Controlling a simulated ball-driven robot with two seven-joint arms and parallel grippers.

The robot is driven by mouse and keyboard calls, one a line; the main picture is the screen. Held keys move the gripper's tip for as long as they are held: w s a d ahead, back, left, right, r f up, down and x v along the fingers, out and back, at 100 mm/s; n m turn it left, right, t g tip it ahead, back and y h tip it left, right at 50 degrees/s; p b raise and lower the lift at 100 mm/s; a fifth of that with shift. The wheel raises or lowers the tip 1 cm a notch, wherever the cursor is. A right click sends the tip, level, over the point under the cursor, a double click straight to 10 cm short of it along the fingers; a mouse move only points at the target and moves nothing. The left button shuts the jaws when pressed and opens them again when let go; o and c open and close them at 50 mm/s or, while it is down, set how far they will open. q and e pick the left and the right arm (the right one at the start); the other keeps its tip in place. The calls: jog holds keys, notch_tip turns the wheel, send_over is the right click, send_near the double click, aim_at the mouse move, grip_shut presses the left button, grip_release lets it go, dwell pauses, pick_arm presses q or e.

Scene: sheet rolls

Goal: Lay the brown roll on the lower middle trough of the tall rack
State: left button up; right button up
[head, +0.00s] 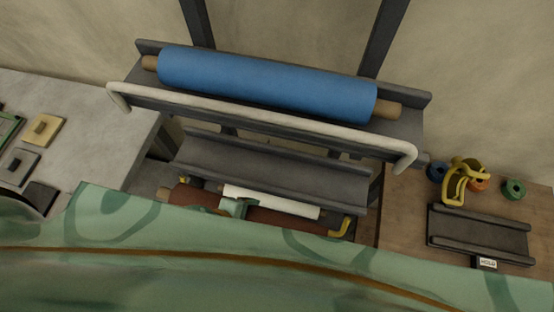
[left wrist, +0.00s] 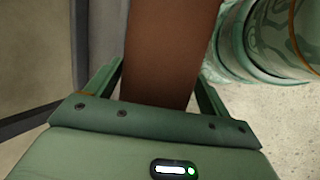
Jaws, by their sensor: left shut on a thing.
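The brown roll (head: 292,219) shows in the head view below the tall rack's blue-roll tier, partly hidden by my green body. My left gripper (head: 238,207) is shut around it near its middle. In the left wrist view the brown roll (left wrist: 168,60) runs between the two fingers. The tall rack (head: 250,120) has an empty grey trough (head: 270,168) below the tier with the blue roll (head: 265,84). A white roll (head: 285,204) lies just behind the brown roll; I cannot tell what supports it. My right gripper is not in view.
A pale rail (head: 260,121) runs along the front of the upper tier. A grey counter (head: 95,110) is at left. At right, a wooden surface (head: 400,205) carries a dark low cradle (head: 480,232), a yellow object (head: 455,185) and small coloured rolls (head: 513,189).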

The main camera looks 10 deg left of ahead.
pick_arm(q)
jog(key=shift+s+d+r+n, duration=0.1)
jog(key=shift+d+r+n, duration=0.1)
jog(key=shift+n, duration=0.1)
jog(key=shift+w+a, duration=0.1)
jog(key=shift+w, duration=0.15)
jog(key=w+b, duration=0.3)
jog(key=w, duration=1.6)
jog(key=shift+w+d+f+b, duration=0.15)
jog(key=shift+f+b, duration=0.6)
jog(key=shift+f, duration=0.85)
jog(key=shift+s+d+f+b, duration=0.15)
jog(key=shift+f+b, duration=0.6)
jog(key=shift+f, duration=0.8)
jog(key=shift+w+f+b, duration=0.3)
jog(key=shift+f, duration=0.1)
jog(key=shift+f, duration=0.2)
